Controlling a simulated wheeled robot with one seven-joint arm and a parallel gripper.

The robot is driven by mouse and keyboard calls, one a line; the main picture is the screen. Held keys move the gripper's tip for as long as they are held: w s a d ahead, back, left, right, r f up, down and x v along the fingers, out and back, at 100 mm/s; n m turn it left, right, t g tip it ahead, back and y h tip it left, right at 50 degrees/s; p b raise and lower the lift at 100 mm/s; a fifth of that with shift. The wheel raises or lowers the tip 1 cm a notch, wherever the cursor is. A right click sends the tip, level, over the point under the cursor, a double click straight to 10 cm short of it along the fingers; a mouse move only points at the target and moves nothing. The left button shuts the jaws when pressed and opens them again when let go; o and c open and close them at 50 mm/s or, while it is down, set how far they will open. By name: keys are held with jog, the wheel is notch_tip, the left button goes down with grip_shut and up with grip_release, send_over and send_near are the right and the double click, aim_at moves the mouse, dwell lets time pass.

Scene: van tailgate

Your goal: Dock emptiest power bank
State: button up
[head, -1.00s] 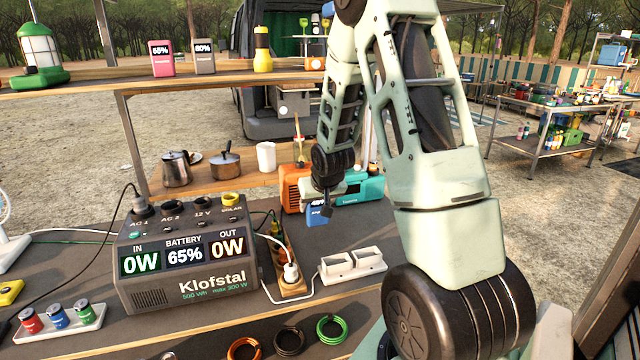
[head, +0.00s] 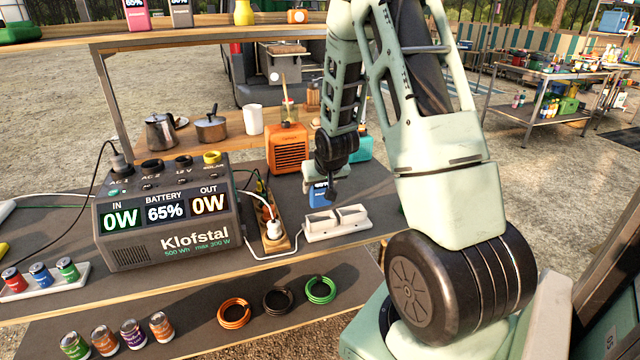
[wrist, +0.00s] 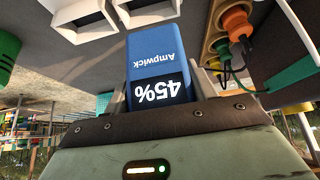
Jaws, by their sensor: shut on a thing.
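My gripper (head: 326,182) is shut on a blue power bank (head: 319,195), which reads 45%. In the wrist view the blue bank (wrist: 158,60) is between my fingers, marked Ampwick, its display towards my gripper. A white dock (head: 335,228) with two open slots stands on the table just in front of the held bank. Both slots look empty. In the wrist view, part of the dock (wrist: 110,22) shows at upper left, apart from the bank. A pink power bank (head: 135,14) and a grey power bank (head: 181,14) stand on the high shelf, cut by the top edge.
A Klofstal power station (head: 168,212) stands left of the dock, with a socket strip (head: 272,228) and a white cable between them. An orange heater-like box (head: 287,148) stands behind. My arm covers the table's right part.

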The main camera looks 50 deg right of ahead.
aim_at(320, 205)
jog(key=shift+f+b, duration=2.5)
jog(key=shift+f, duration=0.9)
jog(key=o, duration=1.2)
jog(key=p+v, duration=0.3)
jog(key=v, duration=1.4)
jog(key=shift+s+r, duration=0.1)
jog(key=shift+r, duration=0.1)
